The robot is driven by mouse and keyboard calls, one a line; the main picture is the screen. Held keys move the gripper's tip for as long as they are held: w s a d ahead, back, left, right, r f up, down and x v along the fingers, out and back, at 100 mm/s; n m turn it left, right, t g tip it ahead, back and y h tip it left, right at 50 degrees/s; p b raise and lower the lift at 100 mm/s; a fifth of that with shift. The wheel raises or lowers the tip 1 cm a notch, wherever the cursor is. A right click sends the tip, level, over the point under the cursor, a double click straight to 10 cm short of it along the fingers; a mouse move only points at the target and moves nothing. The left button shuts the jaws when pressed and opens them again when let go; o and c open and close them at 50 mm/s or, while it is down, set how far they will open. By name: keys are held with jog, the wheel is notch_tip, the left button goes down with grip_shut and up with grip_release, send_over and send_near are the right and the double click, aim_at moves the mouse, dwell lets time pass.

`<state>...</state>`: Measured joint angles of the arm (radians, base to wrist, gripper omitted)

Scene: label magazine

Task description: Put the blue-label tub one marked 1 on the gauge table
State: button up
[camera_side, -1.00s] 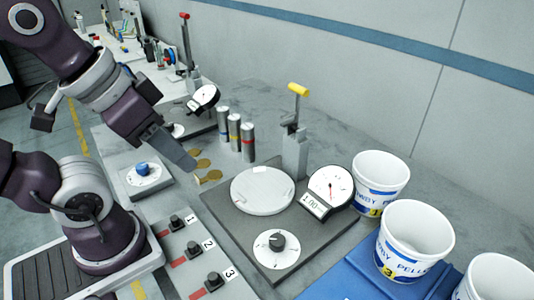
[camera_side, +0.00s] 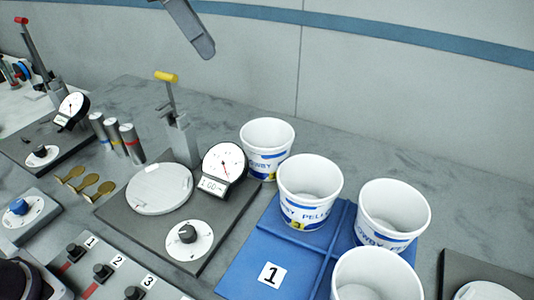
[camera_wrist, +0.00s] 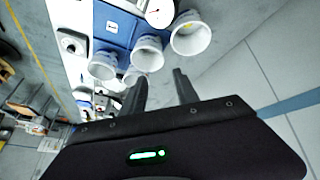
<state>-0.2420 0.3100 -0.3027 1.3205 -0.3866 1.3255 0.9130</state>
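The gauge table is a round white plate (camera_side: 160,190) on a dark base, and it is empty. Several white tubs with blue label print are in the side view. One tub (camera_side: 310,195), showing a yellow mark that looks like 3, and two more tubs (camera_side: 393,218) (camera_side: 378,280) are on the blue tray (camera_side: 240,265). Another tub (camera_side: 268,140) stands behind the dial. The tray has a card marked 1 (camera_side: 272,274). No 1 is legible on any tub. My gripper (camera_wrist: 160,74) is open and empty in the wrist view; one finger (camera_side: 203,45) shows high in the side view.
The dial (camera_side: 224,163) and a yellow-handled lever stand (camera_side: 182,130) stand beside the plate. A knob (camera_side: 188,234), metal cylinders (camera_side: 115,138) and brass discs (camera_side: 90,185) are nearby. Numbered switches (camera_side: 103,271) line the front. Bare grey bench lies behind the tubs.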

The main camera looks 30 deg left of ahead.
jog(key=w+a+f+m+h, duration=0.3)
jog(key=w+h, duration=0.1)
jog(key=w, duration=0.4)
jog(key=w+a+f+m+h, duration=0.3)
jog(key=w+a, duration=0.1)
jog(key=w, duration=0.4)
send_near(282, 126)
jog(key=x, duration=0.7)
jog(key=shift+d+f, duration=0.15)
jog(key=shift+f, duration=0.05)
grip_shut()
